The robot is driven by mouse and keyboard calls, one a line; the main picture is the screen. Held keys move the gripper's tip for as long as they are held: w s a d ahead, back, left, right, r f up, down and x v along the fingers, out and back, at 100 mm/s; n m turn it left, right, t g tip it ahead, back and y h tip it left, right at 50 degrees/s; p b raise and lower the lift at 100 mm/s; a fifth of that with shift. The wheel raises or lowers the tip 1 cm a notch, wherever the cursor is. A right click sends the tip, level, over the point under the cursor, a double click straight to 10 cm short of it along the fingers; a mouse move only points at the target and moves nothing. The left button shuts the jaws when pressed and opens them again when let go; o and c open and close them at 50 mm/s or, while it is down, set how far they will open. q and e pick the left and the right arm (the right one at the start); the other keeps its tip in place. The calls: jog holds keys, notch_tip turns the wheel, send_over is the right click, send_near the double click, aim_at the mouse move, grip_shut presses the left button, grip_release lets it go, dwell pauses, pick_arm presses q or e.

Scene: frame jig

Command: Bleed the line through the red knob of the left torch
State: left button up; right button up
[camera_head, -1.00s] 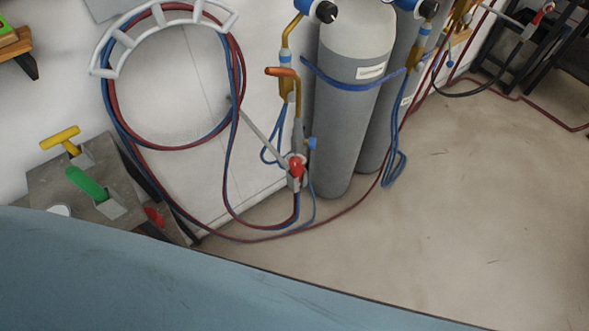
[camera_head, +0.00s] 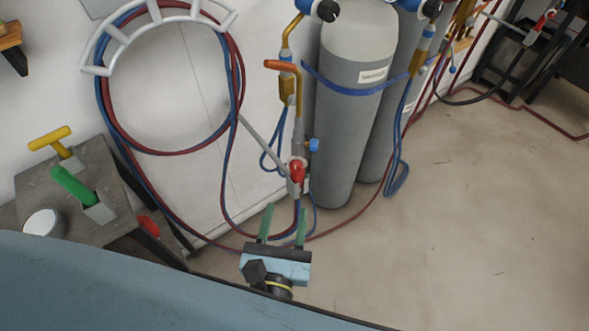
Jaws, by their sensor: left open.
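The left torch (camera_head: 298,130) hangs upright in a holder at the wall, its orange-brown tip at the top. Its red knob (camera_head: 297,171) faces me near the lower end, and a blue knob (camera_head: 314,145) sits a little higher on its right. My left gripper (camera_head: 284,223) is in view below the torch, with two green fingers apart and nothing between them. The fingers point up toward the red knob and appear apart from it; they overlap the hoses in the picture. My right gripper is not in view.
Grey gas cylinders (camera_head: 352,110) stand right of the torch, held by a blue strap. Red and blue hoses (camera_head: 104,110) loop over a white wall rack and hang below the torch. A grey stand (camera_head: 120,205) with coloured handles is at the left.

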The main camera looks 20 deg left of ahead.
aim_at(295, 169)
pick_arm(q)
jog(key=w, duration=0.6)
jog(key=w+a, duration=0.1)
jog(key=w, duration=0.2)
jog(key=shift+w+p, duration=0.35)
jog(key=shift+w, duration=0.05)
jog(key=shift+w+a, duration=0.15)
jog(key=shift+w, duration=0.4)
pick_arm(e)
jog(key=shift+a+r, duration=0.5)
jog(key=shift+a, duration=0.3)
